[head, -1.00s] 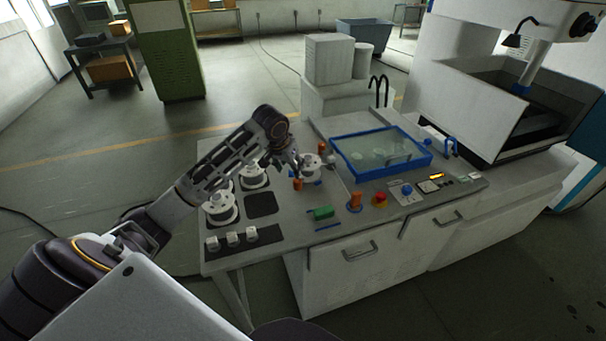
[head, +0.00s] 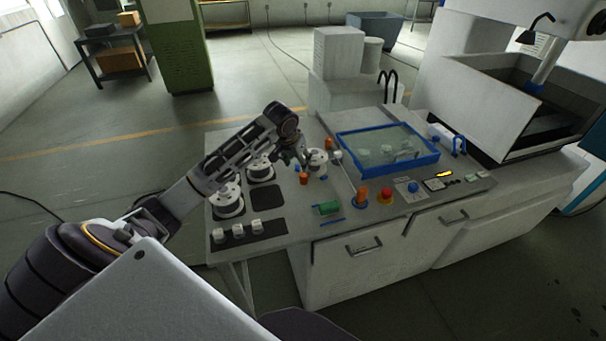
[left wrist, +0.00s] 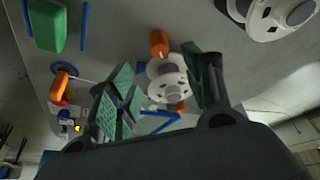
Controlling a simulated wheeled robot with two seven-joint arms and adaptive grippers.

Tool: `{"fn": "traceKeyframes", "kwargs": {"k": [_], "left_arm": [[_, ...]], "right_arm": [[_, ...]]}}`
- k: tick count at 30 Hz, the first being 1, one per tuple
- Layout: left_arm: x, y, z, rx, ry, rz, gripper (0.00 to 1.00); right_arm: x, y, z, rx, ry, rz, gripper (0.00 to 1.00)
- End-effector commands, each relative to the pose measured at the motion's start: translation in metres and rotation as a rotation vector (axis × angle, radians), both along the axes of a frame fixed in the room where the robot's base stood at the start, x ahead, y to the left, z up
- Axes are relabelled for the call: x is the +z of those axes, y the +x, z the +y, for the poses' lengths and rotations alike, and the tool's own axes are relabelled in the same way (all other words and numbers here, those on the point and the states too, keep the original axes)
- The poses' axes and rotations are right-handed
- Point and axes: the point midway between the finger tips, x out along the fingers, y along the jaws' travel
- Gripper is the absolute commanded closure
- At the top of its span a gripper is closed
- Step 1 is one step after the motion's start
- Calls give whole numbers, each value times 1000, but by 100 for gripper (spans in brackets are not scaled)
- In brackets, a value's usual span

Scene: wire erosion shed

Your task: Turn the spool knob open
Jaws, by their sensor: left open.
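A small white spool (head: 318,161) stands on the machine's grey worktop, with an orange cylinder (head: 304,178) in front of it and another orange piece (head: 329,144) behind it. I cannot tell which part is the spool knob. My left gripper (head: 300,160) is just left of the spool, low over the worktop. In the left wrist view the open green-padded fingers (left wrist: 165,88) appear on either side of the white spool (left wrist: 168,78), with nothing held. The orange cylinder (left wrist: 159,43) shows beyond the fingertips. Contact cannot be made out. My right gripper is not in view.
Two larger white spools (head: 228,200) stand at the worktop's left, by a dark strip of white knobs (head: 238,232). A blue-framed tank (head: 388,149) lies right of the small spool. A green block (head: 328,208), an orange handle (head: 361,197) and a red button (head: 386,196) line the front.

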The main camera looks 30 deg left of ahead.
Motion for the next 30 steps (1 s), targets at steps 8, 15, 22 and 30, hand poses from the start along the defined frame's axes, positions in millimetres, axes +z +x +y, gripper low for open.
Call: {"fn": "traceKeyframes", "kwargs": {"k": [8,15,22,30], "left_arm": [[-33,14,0,0,-2,1,49],[-60,25,2,1,-2,1,49],[-82,35,3,1,-1,0,49],[-96,40,3,1,-1,-1,49]], "right_arm": [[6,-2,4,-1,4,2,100],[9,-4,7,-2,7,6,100],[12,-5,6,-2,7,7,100],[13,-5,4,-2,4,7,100]]}}
